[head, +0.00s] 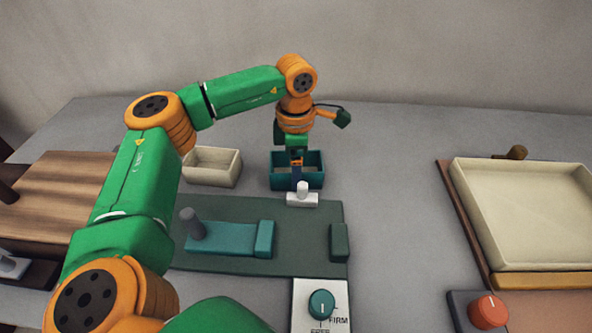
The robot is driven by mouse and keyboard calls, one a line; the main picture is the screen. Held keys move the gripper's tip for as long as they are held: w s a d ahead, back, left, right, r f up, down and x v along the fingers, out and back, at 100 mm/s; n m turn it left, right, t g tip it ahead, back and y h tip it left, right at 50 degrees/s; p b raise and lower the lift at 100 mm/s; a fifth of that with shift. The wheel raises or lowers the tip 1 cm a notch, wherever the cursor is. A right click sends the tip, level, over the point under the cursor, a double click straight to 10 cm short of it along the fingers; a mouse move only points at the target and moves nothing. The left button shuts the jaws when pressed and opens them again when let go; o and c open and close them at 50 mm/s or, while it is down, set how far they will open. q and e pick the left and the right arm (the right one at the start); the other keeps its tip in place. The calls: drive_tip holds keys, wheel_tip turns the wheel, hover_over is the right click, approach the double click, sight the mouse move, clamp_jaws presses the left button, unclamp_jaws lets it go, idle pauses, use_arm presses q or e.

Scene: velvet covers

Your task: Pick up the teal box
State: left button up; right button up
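The teal box (281,183), an open-topped rectangular box, sits on the grey table behind the dark green mat. My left gripper (297,170) points down at the middle of the box. Its narrow fingers overlap the box's near wall in the picture. They are small and partly hidden, so I cannot tell whether they are apart, closed, or touching the wall. My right gripper is not in view.
A cream box (212,175) stands left of the teal box. A white block with a knob (303,199) is just in front. A green mat (300,225) holds a teal slab (225,239). A large cream tray (530,215) is at right. Table between is clear.

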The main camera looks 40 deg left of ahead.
use_arm(q)
drive_tip(key=c, duration=1.2)
